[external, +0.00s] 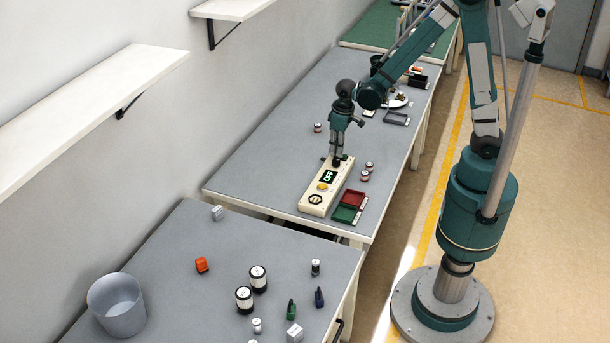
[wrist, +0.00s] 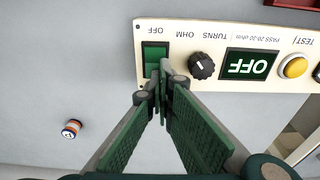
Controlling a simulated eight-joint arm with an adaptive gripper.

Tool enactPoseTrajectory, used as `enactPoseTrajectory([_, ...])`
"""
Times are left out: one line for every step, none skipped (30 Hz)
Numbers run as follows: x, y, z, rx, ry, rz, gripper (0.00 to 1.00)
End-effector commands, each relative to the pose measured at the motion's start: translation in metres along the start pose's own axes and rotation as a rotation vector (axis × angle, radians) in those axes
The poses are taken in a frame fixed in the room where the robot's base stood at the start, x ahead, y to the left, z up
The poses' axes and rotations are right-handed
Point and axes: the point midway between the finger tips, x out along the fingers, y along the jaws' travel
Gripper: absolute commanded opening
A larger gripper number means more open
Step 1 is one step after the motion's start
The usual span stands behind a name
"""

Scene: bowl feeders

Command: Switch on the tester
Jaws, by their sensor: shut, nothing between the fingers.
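The tester (external: 312,200) is a long cream box on the grey table; it also shows along the top of the wrist view (wrist: 220,34). Its display (wrist: 249,66) reads OFF in the wrist view, upside down. A green rocker switch (wrist: 152,58) marked OFF sits at one end, beside a black knob (wrist: 202,66). A yellow button (wrist: 294,67) lies past the display. My gripper (external: 337,162) is shut and empty, pointing down at the tester's far end. In the wrist view its fingertips (wrist: 161,88) overlap the switch's lower edge; I cannot tell whether they touch it.
A red tray (external: 354,197) and a green tray (external: 345,214) lie right of the tester. Small banded spools stand nearby, one (wrist: 71,129) on clear table in the wrist view. The near table holds a grey bin (external: 117,305) and several loose parts.

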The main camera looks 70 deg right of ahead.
Motion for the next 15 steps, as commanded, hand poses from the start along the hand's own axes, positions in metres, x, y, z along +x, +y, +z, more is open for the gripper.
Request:
enactPoseTrajectory([0.008,0.003,0.009,0.001,-0.007,0.005,0.0])
enactPoseTrajectory([0.008,0.003,0.011,0.002,-0.007,0.005,0.0])
enactPoseTrajectory([0.007,0.003,0.013,0.002,-0.008,0.005,0.0])
enactPoseTrajectory([0.007,0.003,0.014,0.002,-0.009,0.005,0.0])
enactPoseTrajectory([0.006,0.003,0.015,0.002,-0.01,0.005,0.0])
enactPoseTrajectory([0.006,0.003,0.017,0.002,-0.012,0.005,0.0])
enactPoseTrajectory([0.006,0.003,0.017,0.002,-0.012,0.005,0.0])
enactPoseTrajectory([0.005,0.003,0.018,0.002,-0.013,0.005,0.0])
enactPoseTrajectory([0.005,0.003,0.019,0.002,-0.013,0.005,0.0])
enactPoseTrajectory([0.005,0.003,0.019,0.002,-0.013,0.005,0.0])
enactPoseTrajectory([0.005,0.003,0.019,0.002,-0.013,0.005,0.0])
enactPoseTrajectory([0.005,0.003,0.02,0.001,-0.013,0.005,0.0])
enactPoseTrajectory([0.005,0.003,0.02,0.001,-0.013,0.004,0.0])
enactPoseTrajectory([0.004,0.003,0.02,0.001,-0.013,0.004,0.0])
enactPoseTrajectory([0.004,0.003,0.02,0.001,-0.013,0.004,0.0])
